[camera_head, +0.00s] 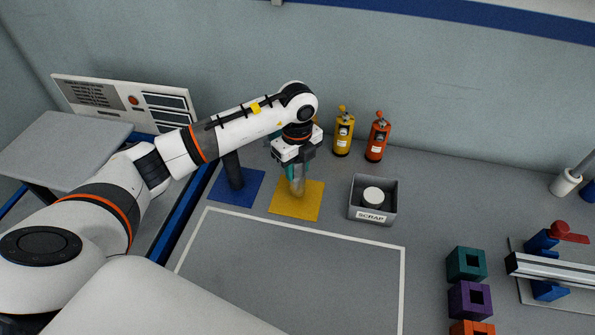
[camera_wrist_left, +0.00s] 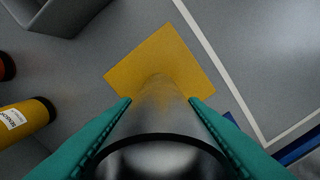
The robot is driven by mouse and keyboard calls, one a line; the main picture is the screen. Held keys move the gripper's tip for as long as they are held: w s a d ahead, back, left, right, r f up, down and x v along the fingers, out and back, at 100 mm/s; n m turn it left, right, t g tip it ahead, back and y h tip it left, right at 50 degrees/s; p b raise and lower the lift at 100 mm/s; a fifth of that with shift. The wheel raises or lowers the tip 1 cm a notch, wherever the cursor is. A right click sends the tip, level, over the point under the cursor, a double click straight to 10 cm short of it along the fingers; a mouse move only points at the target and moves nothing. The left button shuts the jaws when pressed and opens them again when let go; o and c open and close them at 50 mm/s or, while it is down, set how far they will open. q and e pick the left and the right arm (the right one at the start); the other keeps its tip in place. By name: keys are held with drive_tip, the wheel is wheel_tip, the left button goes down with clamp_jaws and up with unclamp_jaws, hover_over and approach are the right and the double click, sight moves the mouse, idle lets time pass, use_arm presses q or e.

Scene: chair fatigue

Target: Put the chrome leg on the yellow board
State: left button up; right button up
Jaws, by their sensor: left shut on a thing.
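My left gripper (camera_head: 296,168) is shut on the chrome leg (camera_head: 297,186), a shiny upright cylinder. The leg also shows large in the left wrist view (camera_wrist_left: 165,112), between the teal fingers. The yellow board (camera_head: 311,206) is a flat square on the bench, and the leg's lower end is over it. In the left wrist view the yellow board (camera_wrist_left: 150,64) surrounds the visible lower end of the leg. I cannot tell whether the leg touches the board. My right gripper is not in view.
A blue board (camera_head: 250,193) with a dark upright post (camera_head: 233,170) is just left. A grey scrap box (camera_head: 387,213) holding a white round piece stands to the right. Yellow (camera_head: 343,134) and orange (camera_head: 377,138) bottles stand behind. The white-outlined area (camera_head: 300,270) in front is clear.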

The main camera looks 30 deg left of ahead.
sight(297, 187)
use_arm(q)
wheel_tip(297, 187, down, 2)
drive_tip(key=shift+f, duration=0.2)
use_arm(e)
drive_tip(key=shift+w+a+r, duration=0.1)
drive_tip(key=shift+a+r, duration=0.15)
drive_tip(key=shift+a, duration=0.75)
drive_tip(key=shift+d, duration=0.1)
use_arm(q)
drive_tip(key=shift+f, duration=0.15)
drive_tip(key=o, duration=1.1)
drive_tip(key=shift+o, duration=0.2)
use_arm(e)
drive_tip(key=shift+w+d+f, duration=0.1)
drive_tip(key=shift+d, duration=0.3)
